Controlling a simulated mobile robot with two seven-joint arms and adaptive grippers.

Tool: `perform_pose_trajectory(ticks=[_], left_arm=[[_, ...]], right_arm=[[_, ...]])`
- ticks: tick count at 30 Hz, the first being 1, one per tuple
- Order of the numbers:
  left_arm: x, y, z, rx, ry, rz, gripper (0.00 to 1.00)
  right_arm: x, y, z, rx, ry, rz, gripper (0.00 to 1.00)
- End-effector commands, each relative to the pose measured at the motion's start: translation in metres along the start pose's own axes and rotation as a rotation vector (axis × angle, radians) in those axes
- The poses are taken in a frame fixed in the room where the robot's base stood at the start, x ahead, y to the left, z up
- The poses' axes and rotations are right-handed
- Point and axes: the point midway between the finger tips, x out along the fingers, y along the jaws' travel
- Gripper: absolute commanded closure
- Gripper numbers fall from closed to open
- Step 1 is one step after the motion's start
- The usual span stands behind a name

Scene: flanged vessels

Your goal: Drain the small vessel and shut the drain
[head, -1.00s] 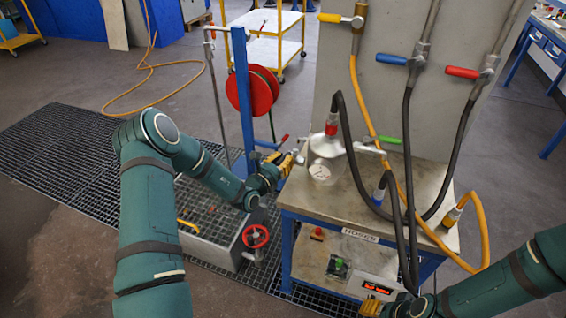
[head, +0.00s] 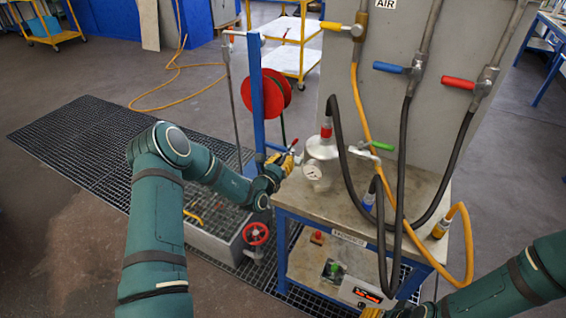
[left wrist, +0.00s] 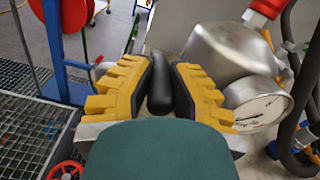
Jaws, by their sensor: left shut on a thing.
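The small vessel (head: 322,151) is a silvery metal body on the bench, with a red-collared hose on top and a round gauge (head: 312,171) on its near side. It also shows in the left wrist view (left wrist: 212,52), right of the fingers, with its gauge (left wrist: 257,110). My left gripper (head: 291,162) is at the vessel's left side. In the left wrist view its yellow, black-padded fingers close on a black handle (left wrist: 168,84). What the handle joins to is hidden. My right gripper (head: 372,313) shows only as a yellow bit at the bottom edge; its fingers are hidden.
Black hoses (head: 412,165) and an orange hose (head: 362,100) hang over the bench (head: 410,190). Left of the bench are a blue post (head: 255,90) with a red reel (head: 268,93), a grey basin (head: 212,243) and a red handwheel (head: 256,233). Floor grating (head: 85,150) lies further left.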

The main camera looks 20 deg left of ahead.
Motion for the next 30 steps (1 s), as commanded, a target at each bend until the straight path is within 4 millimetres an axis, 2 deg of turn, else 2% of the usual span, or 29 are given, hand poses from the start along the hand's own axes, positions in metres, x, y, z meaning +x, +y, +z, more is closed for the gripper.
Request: perform_pose_trajectory(ticks=[1,20,21,23,30], left_arm=[[-0.0002,-0.0013,-0.0044,-0.003,0.01,0.0,1.0],[0.0023,-0.0013,-0.0044,-0.004,0.008,0.005,1.0],[0.0023,-0.0013,-0.0043,-0.004,0.008,0.005,0.69],[0.0023,-0.0012,-0.0039,-0.004,0.007,0.006,0.49],[0.003,-0.0002,-0.0014,-0.002,0.001,0.007,0.49]], right_arm=[[0.0001,0.0,-0.0001,0.0,0.0,0.0,0.49],[0.0,-0.0001,-0.0001,0.0,0.0,0.0,0.49],[0.0,-0.0001,-0.0001,0.0,0.0,0.0,0.49],[-0.0001,-0.0001,0.0,0.0,0.0,0.0,0.49],[-0.0002,-0.0001,-0.0001,0.0,0.0,0.0,0.49]])
